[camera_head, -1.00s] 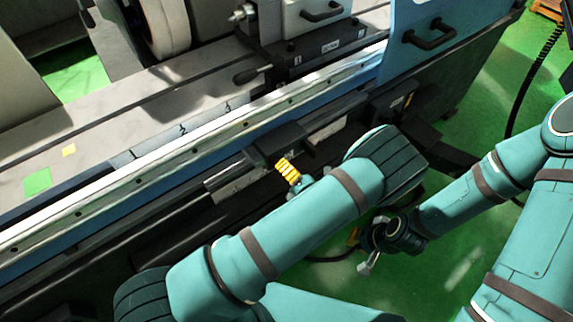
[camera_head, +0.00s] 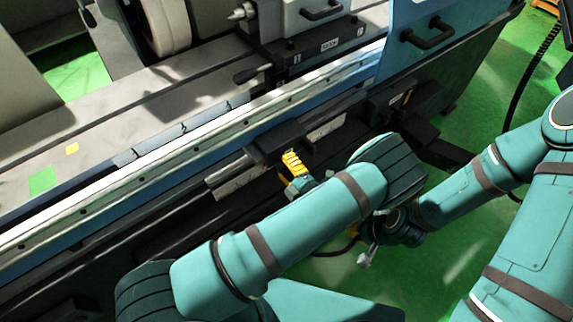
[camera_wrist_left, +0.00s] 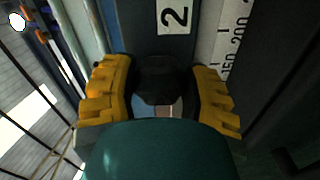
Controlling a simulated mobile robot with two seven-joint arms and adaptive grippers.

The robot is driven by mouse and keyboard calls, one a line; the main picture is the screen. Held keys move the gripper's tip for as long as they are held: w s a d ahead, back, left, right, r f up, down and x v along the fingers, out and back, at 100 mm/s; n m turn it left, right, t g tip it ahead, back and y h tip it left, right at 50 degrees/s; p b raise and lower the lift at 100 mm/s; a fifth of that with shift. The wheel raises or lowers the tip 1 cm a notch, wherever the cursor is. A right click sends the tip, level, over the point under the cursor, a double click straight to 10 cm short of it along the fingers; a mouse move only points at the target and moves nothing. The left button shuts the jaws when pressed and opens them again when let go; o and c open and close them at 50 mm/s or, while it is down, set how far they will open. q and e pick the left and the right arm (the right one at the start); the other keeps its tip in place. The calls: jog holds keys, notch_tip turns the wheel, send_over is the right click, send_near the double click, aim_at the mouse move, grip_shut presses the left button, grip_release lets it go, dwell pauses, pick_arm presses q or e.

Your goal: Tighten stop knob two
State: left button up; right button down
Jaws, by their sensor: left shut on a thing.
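Stop knob two is a black faceted knob (camera_wrist_left: 158,80) below a white label with a black 2 (camera_wrist_left: 174,15) in the left wrist view. My left gripper (camera_wrist_left: 160,92) has its yellow ribbed fingers on either side of the knob and is shut on it. In the head view my left gripper (camera_head: 294,164) is at the dark stop block (camera_head: 275,142) on the machine's front rail. The knob itself cannot be made out there. My right gripper (camera_head: 368,252) is low, behind my left forearm, away from the machine. Its fingers are too hidden to read.
A scale strip (camera_wrist_left: 234,35) with printed numbers runs beside the label. The grinder's long bed (camera_head: 150,100) and pale front rail (camera_head: 200,138) lie beyond my left gripper. A blue panel with a black handle (camera_head: 428,34) is upper right. Green floor (camera_head: 480,130) is open at right.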

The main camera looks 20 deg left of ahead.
dwell(0.4)
pick_arm(q)
jog(key=o, duration=1.2)
jog(key=shift+a, duration=0.1)
jog(key=shift+r, duration=0.15)
notch_tip(320, 180, up, 9)
jog(key=shift+s+r, duration=0.1)
jog(key=shift+r, duration=0.4)
jog(key=shift+a, duration=0.15)
jog(key=shift+d+f, duration=0.15)
jog(key=shift+d, duration=0.1)
